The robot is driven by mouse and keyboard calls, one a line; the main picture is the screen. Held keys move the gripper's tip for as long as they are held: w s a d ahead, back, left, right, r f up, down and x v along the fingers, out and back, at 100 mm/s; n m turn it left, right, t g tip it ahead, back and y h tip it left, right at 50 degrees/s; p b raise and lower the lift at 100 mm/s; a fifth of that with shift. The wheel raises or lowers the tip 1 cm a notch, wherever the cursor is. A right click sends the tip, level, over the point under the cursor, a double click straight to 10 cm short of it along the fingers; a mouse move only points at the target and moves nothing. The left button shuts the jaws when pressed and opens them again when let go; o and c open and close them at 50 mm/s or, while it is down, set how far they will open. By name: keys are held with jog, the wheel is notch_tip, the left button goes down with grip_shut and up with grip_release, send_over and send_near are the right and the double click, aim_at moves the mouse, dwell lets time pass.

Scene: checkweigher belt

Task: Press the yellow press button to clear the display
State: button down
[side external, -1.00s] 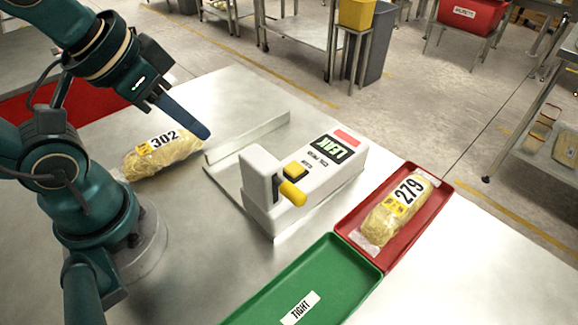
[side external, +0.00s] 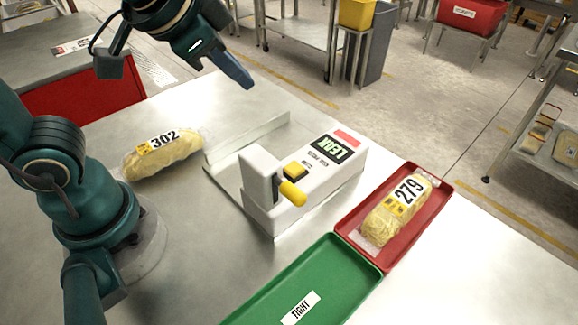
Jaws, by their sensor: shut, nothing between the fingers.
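The white machine (side external: 305,183) stands on the steel table. Its green display (side external: 333,147) reads "LEAK", with a red patch beside it. A square yellow button (side external: 296,167) sits on top of the machine, and a yellow knob (side external: 292,194) sticks out at its near end. My gripper (side external: 248,84) is shut and empty, raised in the air above the far side of the table, up and left of the machine and apart from the button.
A bag labelled 302 (side external: 163,153) lies on the table left of the machine. A bag labelled 279 (side external: 393,213) lies in the red tray (side external: 441,196). The empty green tray (side external: 335,262), labelled "TIGHT", adjoins it. A low metal rail (side external: 250,135) stands behind the machine.

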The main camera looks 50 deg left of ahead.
aim_at(290, 169)
jog(key=w+d+f+m, duration=0.1)
jog(key=w+d+m, duration=0.1)
jog(key=d+m, duration=0.2)
jog(key=d, duration=0.3)
jog(key=shift+w+d+f+h, duration=0.15)
jog(key=shift+w+f+h, duration=0.1)
jog(key=shift+w+h, duration=0.1)
jog(key=shift+f, duration=4.4)
jog(key=shift+f, duration=0.1)
jog(key=shift+f, duration=0.35)
